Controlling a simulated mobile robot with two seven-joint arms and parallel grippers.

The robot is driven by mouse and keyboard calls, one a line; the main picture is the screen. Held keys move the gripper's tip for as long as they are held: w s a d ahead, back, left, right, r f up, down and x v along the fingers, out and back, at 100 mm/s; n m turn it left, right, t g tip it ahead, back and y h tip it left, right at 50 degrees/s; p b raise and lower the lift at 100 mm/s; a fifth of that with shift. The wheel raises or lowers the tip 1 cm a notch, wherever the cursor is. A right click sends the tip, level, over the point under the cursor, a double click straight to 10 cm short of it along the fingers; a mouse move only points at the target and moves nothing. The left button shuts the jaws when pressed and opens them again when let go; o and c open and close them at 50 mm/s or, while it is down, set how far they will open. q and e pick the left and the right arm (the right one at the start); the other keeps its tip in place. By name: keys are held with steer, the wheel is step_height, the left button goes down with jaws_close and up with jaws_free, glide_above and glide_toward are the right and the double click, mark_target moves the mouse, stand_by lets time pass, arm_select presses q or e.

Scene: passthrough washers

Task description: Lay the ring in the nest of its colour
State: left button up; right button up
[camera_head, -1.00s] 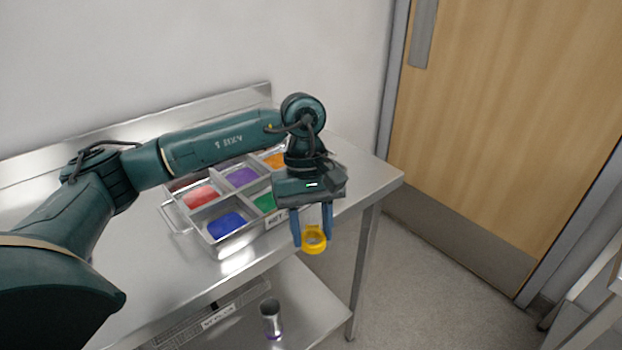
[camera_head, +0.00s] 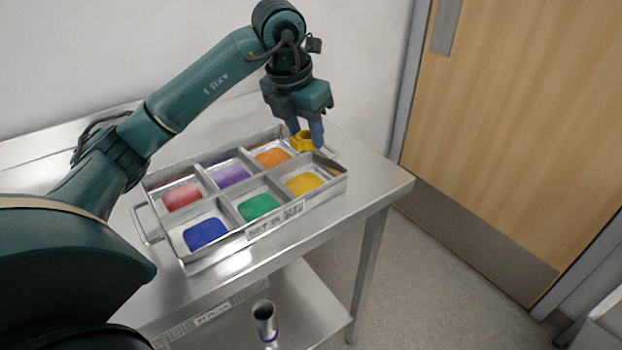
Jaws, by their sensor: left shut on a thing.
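My left gripper (camera_head: 308,136) is shut on the yellow ring (camera_head: 301,142). It holds the ring at the right end of the metal tray (camera_head: 179,257), near the orange and yellow nests; its exact height above the tray is hard to tell. The tray has two rows of nests. The back row has red (camera_head: 182,195), purple (camera_head: 230,175) and orange (camera_head: 272,157). The front row has blue (camera_head: 206,234), green (camera_head: 259,207) and yellow (camera_head: 303,184). No ring shows in any nest. My right gripper is not in view.
The tray stands on a steel table (camera_head: 370,197) against a wall. A metal cup (camera_head: 265,320) with a purple band stands on the lower shelf (camera_head: 310,300). A wooden door (camera_head: 520,130) is at the right. The table's right end is clear.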

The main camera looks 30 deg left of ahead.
mark_target(296, 142)
arm_select(q)
step_height(296, 142, down, 10)
steer(key=shift+r, duration=0.15)
stand_by(0.3)
steer(key=o, duration=0.9)
steer(key=shift+o, duration=0.2)
steer(key=v, duration=1.2)
